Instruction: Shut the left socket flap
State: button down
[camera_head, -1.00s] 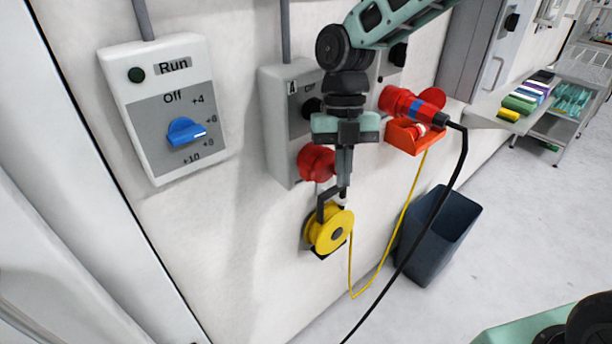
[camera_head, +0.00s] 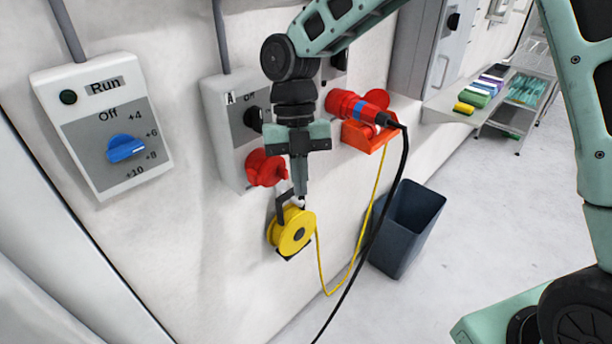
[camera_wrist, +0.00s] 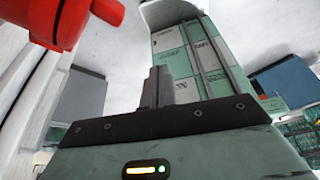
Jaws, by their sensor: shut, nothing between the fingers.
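The left socket (camera_head: 262,168) is red and sits on the lower part of the grey box marked A. Its round red flap shows at the front, partly behind my gripper; I cannot tell whether it is fully shut. My gripper (camera_head: 301,196) points down just right of the socket, fingers together and empty, tips slightly below it. In the wrist view the shut fingers (camera_wrist: 158,87) stand in the middle. A red round part (camera_wrist: 75,18), which looks like the socket, is at the upper left, apart from the fingers.
A yellow reel (camera_head: 291,231) hangs just below the fingertips. Right of my gripper, a red plug (camera_head: 377,115) with a black cable is in the right socket, above an orange holder (camera_head: 362,138). A dark bin (camera_head: 409,225) stands below. A Run switch box (camera_head: 103,130) is at left.

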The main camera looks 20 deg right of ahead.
notch_tip(320, 180, up, 8)
jog(key=w+a+b, duration=0.2)
jog(key=w, duration=0.1)
jog(key=s+d+f+m+t+b, duration=0.2)
jog(key=s+f+m, duration=0.3)
jog(key=s+m, duration=0.7)
jog(key=s+d+f+m+t+b, duration=0.2)
jog(key=s+f+m, duration=0.4)
jog(key=s+m, duration=0.5)
jog(key=m, duration=0.4)
jog(key=shift+s+d+f, duration=0.15)
jog(key=shift+s+f, duration=0.15)
jog(key=shift+s, duration=0.05)
jog(key=shift+w, duration=0.1)
